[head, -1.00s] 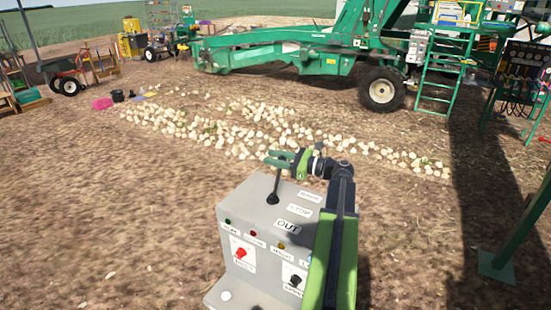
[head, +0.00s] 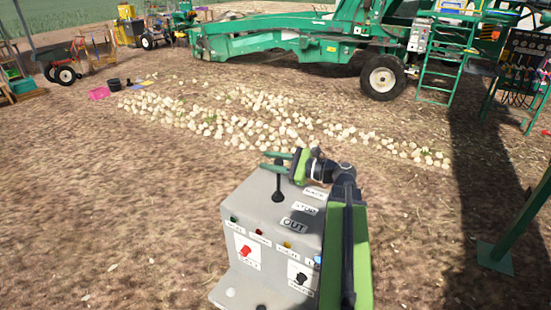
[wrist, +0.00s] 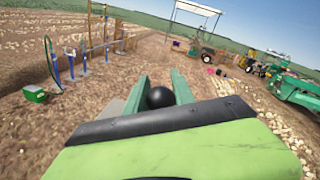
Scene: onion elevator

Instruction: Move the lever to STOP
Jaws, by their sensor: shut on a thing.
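The grey control box (head: 262,205) stands in front of me in the head view. Its black lever (head: 278,184) rises from the top face and looks nearly upright. Labels lie beside it: OUT (head: 293,225) nearest, a middle one that seems to read STOP (head: 305,208), and a blurred far one (head: 315,193). My gripper (head: 277,158) is at the lever's top end. In the wrist view the black ball knob (wrist: 160,97) sits between the two green fingers of my gripper (wrist: 162,92), which are shut on it. The slot under the lever is hard to make out.
The box front carries a red switch (head: 244,252), a black switch (head: 301,278) and small lamps. Onions (head: 240,120) lie on the soil beyond. A green machine (head: 290,38) stands behind, and a green post (head: 515,225) stands at right. Soil left of the box is clear.

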